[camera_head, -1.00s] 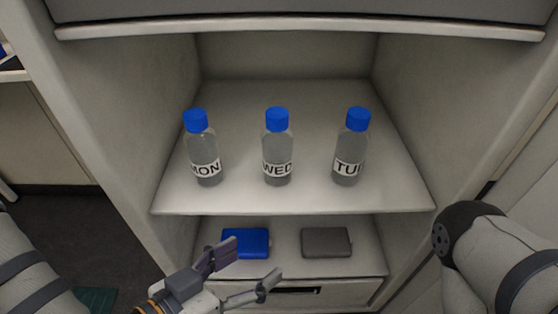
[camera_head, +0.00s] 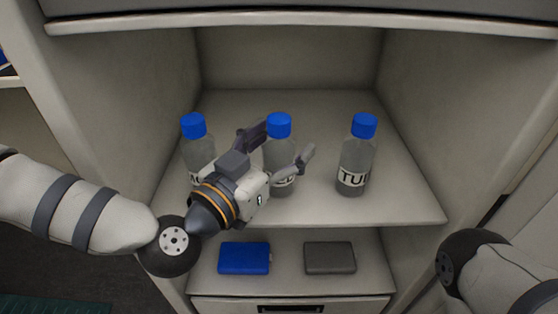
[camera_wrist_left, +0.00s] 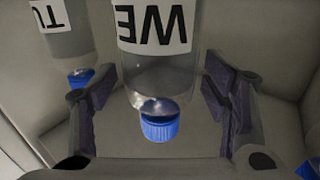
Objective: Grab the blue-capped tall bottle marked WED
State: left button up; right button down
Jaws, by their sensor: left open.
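The WED bottle (camera_head: 279,150) is clear with a blue cap and stands upright in the middle of the upper shelf, its label partly covered by my gripper. My left gripper (camera_head: 285,140) is open with one finger at each side of this bottle. In the left wrist view the bottle (camera_wrist_left: 160,70) appears upside down between the spread fingers (camera_wrist_left: 158,88), with gaps on both sides and "WE" readable. Whether it lies fully between the fingertips in depth is hard to tell. My right gripper is out of view.
A similar bottle (camera_head: 197,150) stands left, its label mostly hidden by my left gripper. The TUE bottle (camera_head: 357,155) stands right. A blue box (camera_head: 244,258) and a grey box (camera_head: 330,257) lie on the lower shelf (camera_head: 292,283). Cabinet walls bound both sides.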

pick_arm(q)
jog(key=c, duration=1.4)
jog(key=shift+c, duration=0.2)
